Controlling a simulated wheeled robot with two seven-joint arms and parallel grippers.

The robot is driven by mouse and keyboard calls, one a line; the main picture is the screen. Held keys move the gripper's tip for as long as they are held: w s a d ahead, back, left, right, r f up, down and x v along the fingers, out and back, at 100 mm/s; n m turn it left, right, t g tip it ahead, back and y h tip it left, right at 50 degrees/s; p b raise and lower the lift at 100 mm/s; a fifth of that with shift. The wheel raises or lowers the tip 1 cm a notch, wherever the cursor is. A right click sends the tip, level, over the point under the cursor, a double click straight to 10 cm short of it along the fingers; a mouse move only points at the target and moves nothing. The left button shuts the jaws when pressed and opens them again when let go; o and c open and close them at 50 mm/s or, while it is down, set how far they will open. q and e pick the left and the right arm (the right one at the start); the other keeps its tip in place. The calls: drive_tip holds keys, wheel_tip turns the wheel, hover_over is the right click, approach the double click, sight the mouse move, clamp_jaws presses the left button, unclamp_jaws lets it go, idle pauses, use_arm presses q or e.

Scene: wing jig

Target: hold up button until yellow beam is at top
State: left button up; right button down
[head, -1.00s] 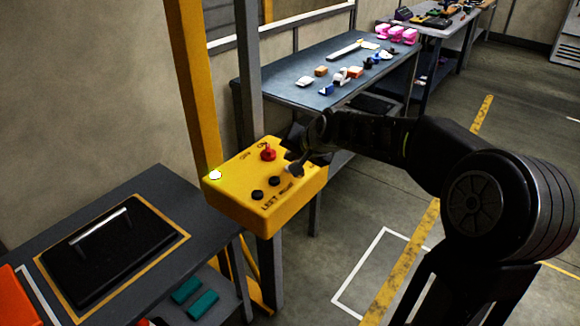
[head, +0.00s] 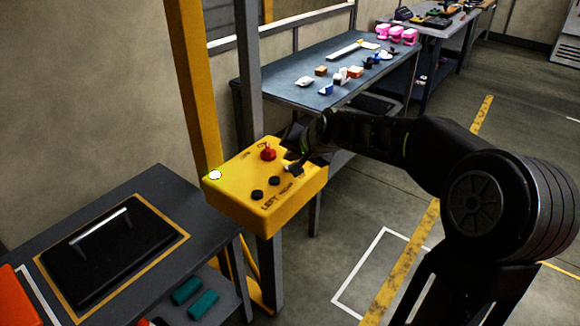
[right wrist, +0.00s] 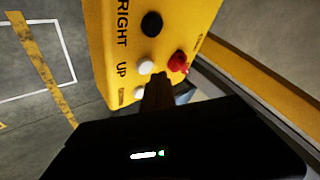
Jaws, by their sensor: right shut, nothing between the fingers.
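A yellow control box (head: 240,200) stands on a post, with a red knob (head: 268,152) and black buttons (head: 257,195) on its top. In the right wrist view, a white button (right wrist: 147,67) sits beside the word UP, and another white button (right wrist: 139,92) is near it. My right gripper (head: 293,167) is shut and empty over the right part of the box. Its fingertips (right wrist: 161,78) are close beside the white buttons and the red knob; I cannot tell whether they touch a button. A yellow upright (head: 190,85) rises behind the box. My left gripper is not in view.
A dark bench (head: 210,240) with a black handled panel (head: 110,255) is at the lower left. A blue-topped table (head: 290,85) with small parts stands behind the box. The floor at the right has yellow and white lines.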

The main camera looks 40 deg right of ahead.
drive_tip(key=shift+f+b, duration=0.35)
drive_tip(key=shift+f, duration=0.1)
drive_tip(key=shift+f+b, duration=0.4)
drive_tip(key=shift+f, duration=0.05)
idle(0.5)
drive_tip(key=shift+r, duration=0.1)
idle(5.0)
drive_tip(key=shift+r+p, duration=0.65)
drive_tip(key=shift+r, duration=0.15)
drive_tip(key=shift+r, duration=0.1)
drive_tip(key=shift+r+p, duration=1.8)
drive_tip(key=shift+r, duration=0.65)
